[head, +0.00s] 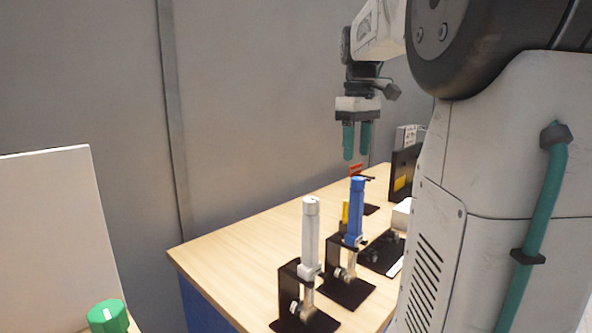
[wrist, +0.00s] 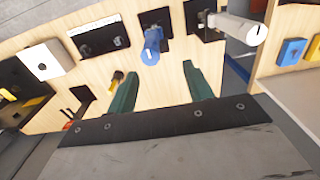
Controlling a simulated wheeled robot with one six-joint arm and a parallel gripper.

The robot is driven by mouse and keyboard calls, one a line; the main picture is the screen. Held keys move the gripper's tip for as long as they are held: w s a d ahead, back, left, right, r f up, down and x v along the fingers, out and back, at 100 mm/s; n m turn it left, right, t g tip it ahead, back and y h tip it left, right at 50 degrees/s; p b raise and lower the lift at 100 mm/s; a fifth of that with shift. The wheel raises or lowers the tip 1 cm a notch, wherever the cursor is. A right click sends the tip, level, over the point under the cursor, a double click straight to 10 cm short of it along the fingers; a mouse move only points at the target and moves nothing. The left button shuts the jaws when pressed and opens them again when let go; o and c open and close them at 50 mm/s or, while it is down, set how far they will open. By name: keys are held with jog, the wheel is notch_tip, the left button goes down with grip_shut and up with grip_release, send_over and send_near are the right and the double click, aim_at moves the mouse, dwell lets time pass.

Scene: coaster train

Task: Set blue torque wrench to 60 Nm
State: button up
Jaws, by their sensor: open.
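The blue torque wrench (head: 355,212) stands upright in a black stand on the wooden table in the head view. In the wrist view its blue handle (wrist: 150,50) points toward the camera, with a pale mark on its end. My gripper (head: 356,157) hangs fingers down above the table, higher than the wrench and apart from it. In the wrist view the two green fingers of my gripper (wrist: 158,82) are spread with nothing between them. The scale on the wrench is too small to read.
A white wrench (head: 310,238) stands in its own black stand beside the blue one; it also shows in the wrist view (wrist: 238,29). A yellow-handled tool (wrist: 117,78) and a white box (wrist: 42,62) are nearby. A green knob (head: 107,316) is at lower left.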

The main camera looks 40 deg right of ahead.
aim_at(358, 178)
jog(key=shift+w+d+r, duration=0.1)
jog(key=shift+w+d, duration=0.05)
jog(key=shift+d, duration=0.5)
jog(key=shift+w+d+f, duration=0.1)
jog(key=shift+f, duration=0.1)
notch_tip(358, 178, down, 7)
jog(key=shift+d+f, duration=0.1)
jog(key=shift+d, duration=0.05)
jog(key=c, duration=1)
